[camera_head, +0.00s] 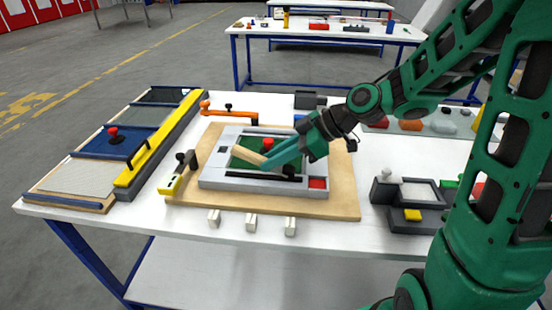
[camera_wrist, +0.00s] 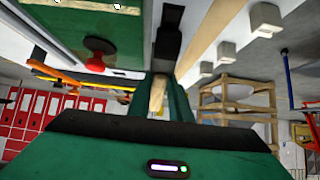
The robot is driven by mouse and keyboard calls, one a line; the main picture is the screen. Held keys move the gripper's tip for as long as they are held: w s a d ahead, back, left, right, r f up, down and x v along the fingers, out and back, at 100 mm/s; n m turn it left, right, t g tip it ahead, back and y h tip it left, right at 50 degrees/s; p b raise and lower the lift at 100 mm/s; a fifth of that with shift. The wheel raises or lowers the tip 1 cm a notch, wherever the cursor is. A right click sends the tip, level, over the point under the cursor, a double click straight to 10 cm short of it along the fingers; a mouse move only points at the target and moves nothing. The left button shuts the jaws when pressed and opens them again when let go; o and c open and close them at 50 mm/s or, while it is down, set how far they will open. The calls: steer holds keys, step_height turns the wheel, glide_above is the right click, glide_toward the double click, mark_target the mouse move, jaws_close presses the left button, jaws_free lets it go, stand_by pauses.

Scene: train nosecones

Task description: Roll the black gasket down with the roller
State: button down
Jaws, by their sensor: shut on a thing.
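My gripper (camera_head: 270,163) reaches down over the grey frame (camera_head: 212,173) on the wooden board. It is shut on the roller's light wooden handle (camera_head: 247,156), which sticks out to the left of the fingertips. In the wrist view the wooden handle (camera_wrist: 158,92) lies between the fingers, with a black part (camera_wrist: 168,38) just beyond; I cannot tell if that is the roller's head or the gasket. A green panel (camera_head: 242,162) with a red knob (camera_head: 268,143) lies inside the frame. Dark strips show along the frame's opening, but the gasket cannot be told apart clearly.
A yellow bar (camera_head: 160,140) and flat panels (camera_head: 75,180) lie at the left. An orange tool (camera_head: 228,112) lies behind the board. Small white blocks (camera_head: 251,222) stand along the front edge. A dark fixture (camera_head: 405,200) stands at the right.

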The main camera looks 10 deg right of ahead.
steer(key=shift+s+d, duration=0.15)
steer(key=shift+d, duration=0.35)
steer(key=shift+s+d, duration=0.15)
steer(key=shift+d, duration=0.35)
steer(key=shift+f, duration=0.1)
stand_by(0.9)
stand_by(0.3)
steer(key=shift+r, duration=3.1)
